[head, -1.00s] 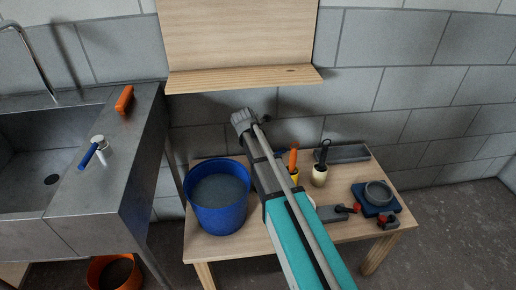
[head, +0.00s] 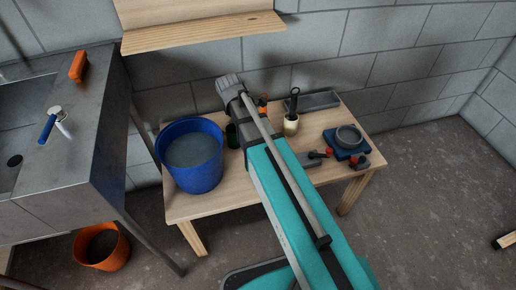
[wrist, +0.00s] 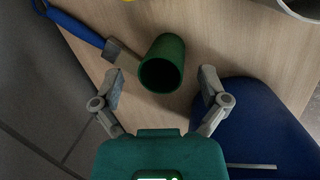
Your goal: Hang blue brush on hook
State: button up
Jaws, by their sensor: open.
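The blue-handled brush (wrist: 78,24) lies at the upper left in the wrist view, its handle reaching past the table edge. Its metal ferrule (wrist: 120,52) points towards a green cup (wrist: 164,58); its tip is not clear. In the head view my arm hides the brush. My gripper (wrist: 162,72) is open and empty, its fingers either side of the green cup in the picture; the brush is beyond the left finger. In the head view the gripper itself is hidden behind my arm. I cannot make out a hook in the present frames.
A blue bucket (head: 193,160) stands left of the green cup on the wooden table (head: 190,207). A wooden shelf (head: 200,32) overhangs the back.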

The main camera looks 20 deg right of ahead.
jog(key=s+d+m+g+y, duration=0.1)
jog(key=s+d+m+y, duration=0.1)
jog(key=s+m, duration=1.2)
jog(key=shift+s+d+f+m+g, duration=0.15)
jog(key=shift+f+m+g, duration=0.15)
jog(key=shift+m, duration=0.4)
jog(key=shift+r, duration=0.1)
notch_tip(320, 180, up, 28)
jog(key=p, duration=2.7)
jog(key=shift+f, duration=0.25)
jog(key=shift+o, duration=0.4)
jog(key=c, duration=0.6)
